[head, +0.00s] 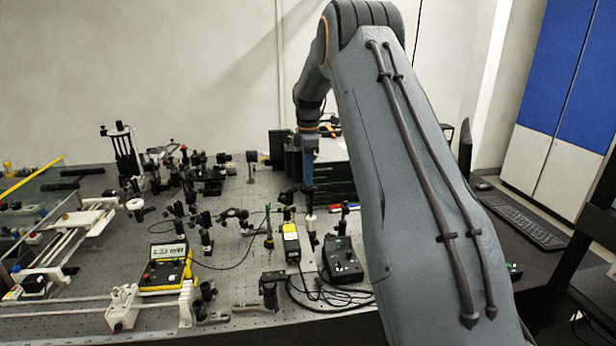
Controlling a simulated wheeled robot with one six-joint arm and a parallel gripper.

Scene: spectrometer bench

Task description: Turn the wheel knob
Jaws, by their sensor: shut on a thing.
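My gripper (309,203) points straight down over the middle right of the optical bench (225,258). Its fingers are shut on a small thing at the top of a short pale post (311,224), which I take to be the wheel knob. The knob is mostly hidden by the fingertips and too small here to make out its shape or angle. The post stands just behind a yellow-and-black box (291,243) and left of a black control box (342,262).
Several optical mounts (185,175) crowd the bench to the left of my gripper. A yellow meter (166,266) stands at the front left. Loose black cables (318,292) lie in front of the boxes. A keyboard (522,222) lies at the right.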

